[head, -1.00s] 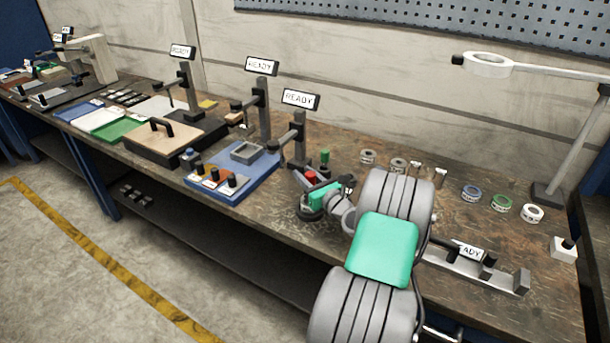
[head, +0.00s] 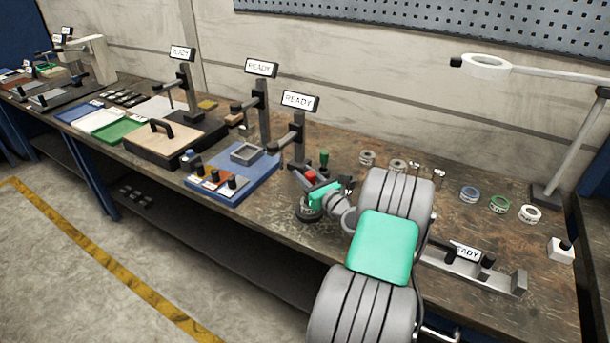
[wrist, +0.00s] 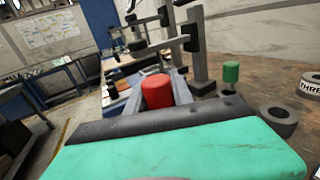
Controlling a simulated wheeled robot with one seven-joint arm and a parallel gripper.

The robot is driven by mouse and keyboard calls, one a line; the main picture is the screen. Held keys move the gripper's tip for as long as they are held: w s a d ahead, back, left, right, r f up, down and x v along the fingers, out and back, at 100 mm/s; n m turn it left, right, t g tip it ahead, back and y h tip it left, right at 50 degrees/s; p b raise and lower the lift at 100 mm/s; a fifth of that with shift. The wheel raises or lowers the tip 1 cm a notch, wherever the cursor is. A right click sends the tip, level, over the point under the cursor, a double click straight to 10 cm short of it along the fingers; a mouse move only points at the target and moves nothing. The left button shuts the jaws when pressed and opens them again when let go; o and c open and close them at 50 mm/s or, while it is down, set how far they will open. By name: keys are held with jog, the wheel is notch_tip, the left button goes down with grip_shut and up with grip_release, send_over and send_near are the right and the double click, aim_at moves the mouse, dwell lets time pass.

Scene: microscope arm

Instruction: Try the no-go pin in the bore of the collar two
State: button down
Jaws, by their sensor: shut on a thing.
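My gripper (wrist: 155,95) is shut on the red-handled pin (wrist: 157,90), with a grey finger on each side of the upright red handle. The handle also shows in the head view (head: 310,177); the pin's lower end is hidden. The green-handled pin (wrist: 231,73) stands on the bench behind, beyond the gripper. A grey collar (wrist: 278,120) lies to the right in the wrist view, beside one lettered "THRE…" (wrist: 312,85). I cannot read which collar is two. A dark round thing (head: 307,213) shows below the gripper in the head view; I cannot tell what it is.
Stands with READY signs (head: 300,100) rise just left of the gripper, beside a blue tray (head: 232,190). Tape-like rings (head: 500,204) and a grey fixture (head: 485,275) lie to the right. A lamp (head: 570,150) stands far right.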

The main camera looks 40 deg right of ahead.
jog(key=shift+r, duration=0.15)
notch_tip(320, 180, up, 5)
jog(key=p, duration=0.4)
jog(key=shift+p, duration=0.35)
